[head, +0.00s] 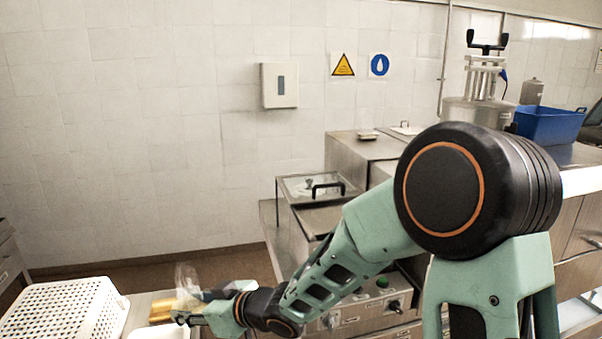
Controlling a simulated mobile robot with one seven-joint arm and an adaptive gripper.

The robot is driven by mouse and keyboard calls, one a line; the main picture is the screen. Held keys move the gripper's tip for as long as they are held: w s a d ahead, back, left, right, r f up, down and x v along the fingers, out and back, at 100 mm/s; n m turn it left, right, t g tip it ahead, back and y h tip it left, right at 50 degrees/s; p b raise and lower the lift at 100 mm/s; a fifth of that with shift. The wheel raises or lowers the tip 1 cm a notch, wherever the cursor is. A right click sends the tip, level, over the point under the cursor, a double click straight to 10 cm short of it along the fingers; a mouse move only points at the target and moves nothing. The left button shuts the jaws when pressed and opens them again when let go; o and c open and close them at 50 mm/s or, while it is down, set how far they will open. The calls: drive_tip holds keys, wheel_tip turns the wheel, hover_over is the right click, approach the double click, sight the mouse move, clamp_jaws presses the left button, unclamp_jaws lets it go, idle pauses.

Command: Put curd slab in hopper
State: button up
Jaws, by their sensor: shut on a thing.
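My gripper (193,307) is low in the head view, at the bench edge beside the white basket. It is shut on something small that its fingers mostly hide. Yellow blocks (162,306) lie at its fingertips; one reaches between the fingers, and a clear, crumpled wrap stands behind. I cannot tell for certain which piece is the curd slab. A white shallow tray (165,333) shows just below the gripper, cut by the frame. No hopper is clearly recognisable; a steel unit with a glass-like lid and black handle (315,187) stands beyond my arm.
A white perforated basket (60,308) fills the lower left. Steel cabinets with knobs (385,307) stand behind my forearm. A blue bin (549,125) and a steel pot (478,112) sit on the right counter. Floor shows between the bench and the wall.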

drive_tip(key=w+d+r+m+t+h, duration=0.1)
drive_tip(key=d+m+t+h, duration=0.2)
drive_tip(key=d, duration=1.5)
drive_tip(key=w+d+r+m+t+h, duration=0.2)
drive_tip(key=d+m+t+h, duration=0.1)
drive_tip(key=d, duration=1.5)
drive_tip(key=m+h, duration=0.1)
drive_tip(key=m, duration=0.1)
drive_tip(key=shift+w+d+r+m, duration=0.2)
drive_tip(key=shift+d+r+m, duration=0.1)
drive_tip(key=shift+m, duration=0.1)
